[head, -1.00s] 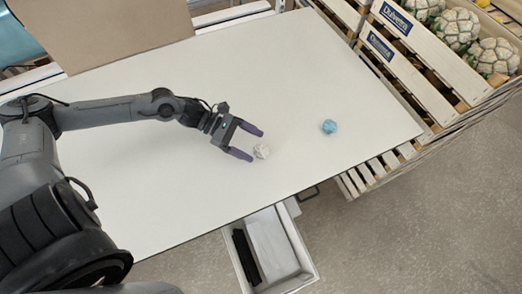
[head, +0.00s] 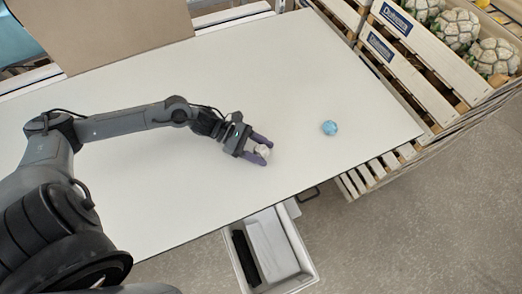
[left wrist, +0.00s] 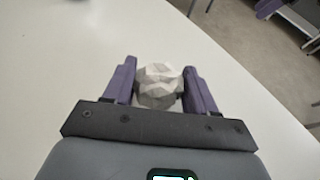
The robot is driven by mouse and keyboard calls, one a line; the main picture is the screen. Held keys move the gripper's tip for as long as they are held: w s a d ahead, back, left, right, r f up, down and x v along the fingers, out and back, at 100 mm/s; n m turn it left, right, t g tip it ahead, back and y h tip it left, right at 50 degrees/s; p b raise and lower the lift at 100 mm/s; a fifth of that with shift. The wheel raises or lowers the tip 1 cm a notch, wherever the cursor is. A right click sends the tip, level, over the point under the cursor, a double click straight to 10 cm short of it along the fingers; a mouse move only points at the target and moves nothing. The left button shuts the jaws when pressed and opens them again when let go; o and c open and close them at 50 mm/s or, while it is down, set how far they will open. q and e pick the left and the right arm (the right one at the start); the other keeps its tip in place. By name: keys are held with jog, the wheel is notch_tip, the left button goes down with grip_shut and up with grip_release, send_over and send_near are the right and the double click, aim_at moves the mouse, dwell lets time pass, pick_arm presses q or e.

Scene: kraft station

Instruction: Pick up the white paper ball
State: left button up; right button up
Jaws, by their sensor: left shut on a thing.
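The white paper ball (head: 263,150) is between the purple fingers of my left gripper (head: 264,151), at or just above the white table (head: 180,90). In the left wrist view the crumpled, faceted ball (left wrist: 158,86) sits between the two fingertips of the left gripper (left wrist: 158,88). The left gripper is shut on it. Whether the ball touches the table is hard to tell. My right gripper is not in view.
A blue ball (head: 330,128) lies on the table to the right. Wooden crates (head: 400,60) with cauliflower-like produce stand beyond the right edge. An open white bin (head: 307,262) is below the front edge. The table around the gripper is clear.

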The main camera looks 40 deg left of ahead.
pick_arm(q)
jog(key=shift+c, duration=0.6)
